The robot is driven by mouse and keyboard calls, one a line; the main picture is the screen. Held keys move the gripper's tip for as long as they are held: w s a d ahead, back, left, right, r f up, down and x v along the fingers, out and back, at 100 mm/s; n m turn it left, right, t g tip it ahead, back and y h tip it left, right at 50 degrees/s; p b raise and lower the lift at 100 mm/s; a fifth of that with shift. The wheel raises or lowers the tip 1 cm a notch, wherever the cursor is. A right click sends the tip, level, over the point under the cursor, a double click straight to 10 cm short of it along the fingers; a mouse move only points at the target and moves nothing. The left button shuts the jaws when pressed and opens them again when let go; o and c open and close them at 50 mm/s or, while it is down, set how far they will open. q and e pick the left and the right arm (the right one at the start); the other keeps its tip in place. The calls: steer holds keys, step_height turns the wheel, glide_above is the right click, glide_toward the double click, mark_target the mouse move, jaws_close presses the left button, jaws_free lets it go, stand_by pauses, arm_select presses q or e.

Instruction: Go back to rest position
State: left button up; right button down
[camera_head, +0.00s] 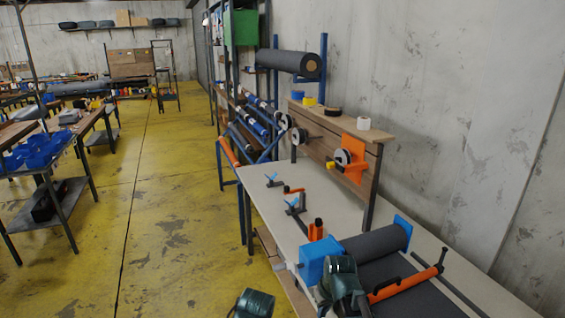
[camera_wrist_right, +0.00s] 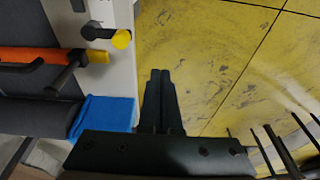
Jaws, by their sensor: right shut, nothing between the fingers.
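My right gripper shows in the right wrist view (camera_wrist_right: 160,78). Its two black fingers are together with nothing between them, over the yellow floor just beside the workbench edge. In the head view, a dark green part of my right arm (camera_head: 341,282) is at the bottom, in front of the blue block (camera_head: 319,262) on the bench. Another dark green part of my own body (camera_head: 253,304) shows at the bottom edge, left of the bench. My left gripper's fingers do not show.
The pale workbench (camera_head: 262,182) runs along the wall at right. It holds a dark fabric roll (camera_head: 374,243) and an orange-handled bar (camera_head: 405,284). A wooden shelf rack (camera_head: 325,125) stands behind. Yellow floor (camera_head: 170,200) is open to the left, before tables with blue bins (camera_head: 38,150).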

steer(key=s+a+g+h, duration=0.1)
steer(key=s+a, duration=0.3)
steer(key=s, duration=0.3)
steer(key=s+a+g+h, duration=0.1)
steer(key=s+a, duration=0.3)
steer(key=s, duration=0.3)
steer(key=shift+s+f+g, duration=0.2)
steer(key=shift+s+g, duration=0.2)
